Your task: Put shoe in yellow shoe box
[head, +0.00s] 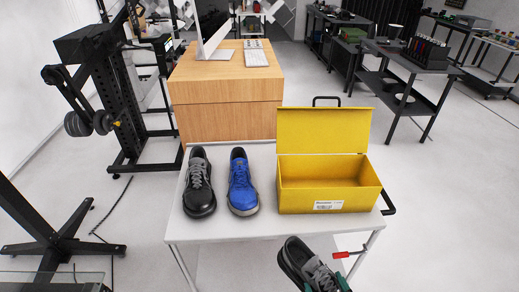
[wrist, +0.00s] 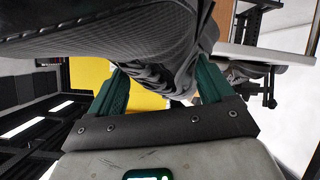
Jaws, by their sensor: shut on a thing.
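The yellow shoe box (head: 327,206) stands at the right of the white table with its lid (head: 322,130) raised at the back; its inside looks empty. My gripper (head: 327,286) is at the bottom of the head view, in front of the table, with its green fingers shut on a grey and black shoe (head: 300,262). In the wrist view the shoe (wrist: 130,42) fills the space between the fingers (wrist: 160,88), its dark sole towards the camera. Part of the yellow box (wrist: 88,75) shows behind it.
A black shoe (head: 199,188) and a blue shoe (head: 241,186) stand side by side on the left of the white table (head: 215,228). A wooden desk (head: 225,110) with a monitor is behind.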

